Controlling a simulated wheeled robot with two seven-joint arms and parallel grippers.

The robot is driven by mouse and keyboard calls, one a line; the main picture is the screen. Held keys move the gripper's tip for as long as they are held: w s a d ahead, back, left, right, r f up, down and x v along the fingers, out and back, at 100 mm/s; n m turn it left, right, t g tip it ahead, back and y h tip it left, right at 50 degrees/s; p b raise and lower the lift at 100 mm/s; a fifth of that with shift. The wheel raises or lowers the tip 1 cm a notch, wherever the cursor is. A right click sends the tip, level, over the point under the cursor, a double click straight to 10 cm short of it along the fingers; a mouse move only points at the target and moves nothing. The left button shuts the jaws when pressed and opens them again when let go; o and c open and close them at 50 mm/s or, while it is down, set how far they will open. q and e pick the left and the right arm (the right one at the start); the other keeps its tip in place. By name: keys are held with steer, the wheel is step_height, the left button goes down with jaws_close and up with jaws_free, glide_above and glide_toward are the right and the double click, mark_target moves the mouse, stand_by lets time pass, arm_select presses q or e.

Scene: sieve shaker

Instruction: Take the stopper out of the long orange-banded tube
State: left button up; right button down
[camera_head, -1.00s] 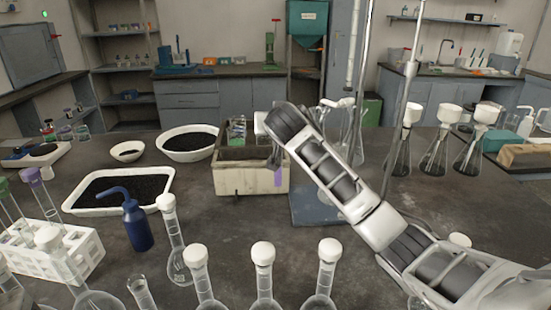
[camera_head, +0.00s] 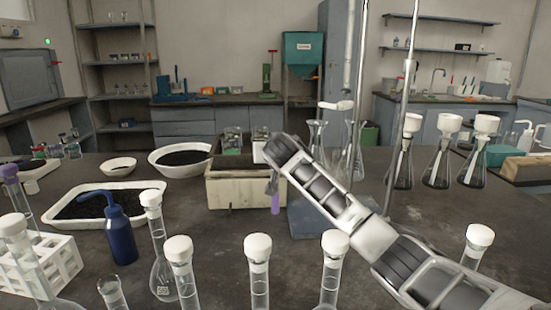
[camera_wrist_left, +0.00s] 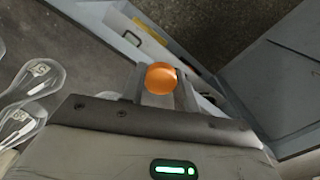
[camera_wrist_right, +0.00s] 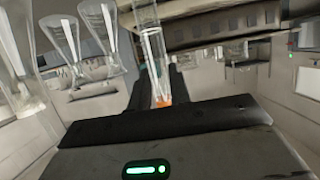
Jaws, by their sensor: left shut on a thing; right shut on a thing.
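In the left wrist view, the round orange stopper (camera_wrist_left: 161,78) sits between the fingers of my left gripper (camera_wrist_left: 160,92), which is shut on it. Anything beneath the stopper is hidden there. In the right wrist view, the clear long tube (camera_wrist_right: 152,55) with an orange band (camera_wrist_right: 161,101) stands between the fingers of my right gripper (camera_wrist_right: 155,92), which is shut on it. The tube's upper end is cut off by the frame, so I cannot tell whether the stopper touches it. The left gripper is outside the head view; my right arm crosses its middle.
Stoppered flasks (camera_head: 258,275) line the near bench. A white rack (camera_head: 45,268) and blue wash bottle (camera_head: 121,235) stand at left. A beige box (camera_head: 232,190), black-filled trays (camera_head: 180,160) and a metal stand (camera_head: 400,140) lie farther back. Conical flasks (camera_head: 438,160) stand at right.

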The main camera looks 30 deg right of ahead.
steer(key=c, duration=1.3)
jaws_free()
